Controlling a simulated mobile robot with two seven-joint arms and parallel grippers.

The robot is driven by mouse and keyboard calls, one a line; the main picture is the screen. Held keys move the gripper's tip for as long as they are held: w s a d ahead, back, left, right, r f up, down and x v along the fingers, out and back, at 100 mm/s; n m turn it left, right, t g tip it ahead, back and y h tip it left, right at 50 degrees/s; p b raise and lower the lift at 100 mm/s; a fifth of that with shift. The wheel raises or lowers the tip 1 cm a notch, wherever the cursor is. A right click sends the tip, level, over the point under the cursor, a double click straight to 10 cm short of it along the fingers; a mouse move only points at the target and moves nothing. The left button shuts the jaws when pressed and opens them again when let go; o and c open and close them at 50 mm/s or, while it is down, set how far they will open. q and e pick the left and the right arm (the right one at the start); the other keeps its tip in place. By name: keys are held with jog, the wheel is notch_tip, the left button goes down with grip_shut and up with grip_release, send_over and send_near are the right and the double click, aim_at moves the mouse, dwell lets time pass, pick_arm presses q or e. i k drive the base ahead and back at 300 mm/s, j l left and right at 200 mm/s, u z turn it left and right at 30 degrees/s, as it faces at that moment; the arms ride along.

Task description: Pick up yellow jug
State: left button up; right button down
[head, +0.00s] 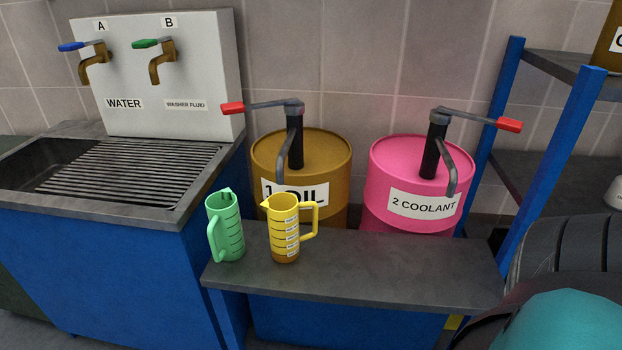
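The yellow jug (283,222) stands upright on the grey bench top, near its left end. It has a handle on its right side and white labels down its front. Its lower part looks brownish orange, as if it holds liquid. A green jug (231,234) stands just left of it, with its handle toward the front left. The two jugs are close together but apart. Neither of my grippers shows in the head view.
The grey bench (400,270) is clear right of the jugs. Behind it stand a brown oil drum (330,160) and a pink coolant drum (400,165), both with pumps. A sink (60,190) with two taps is at left. A blue shelf rack (570,130) and tires (580,235) are at right.

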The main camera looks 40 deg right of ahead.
aim_at(281, 208)
jog(key=z, duration=0.75)
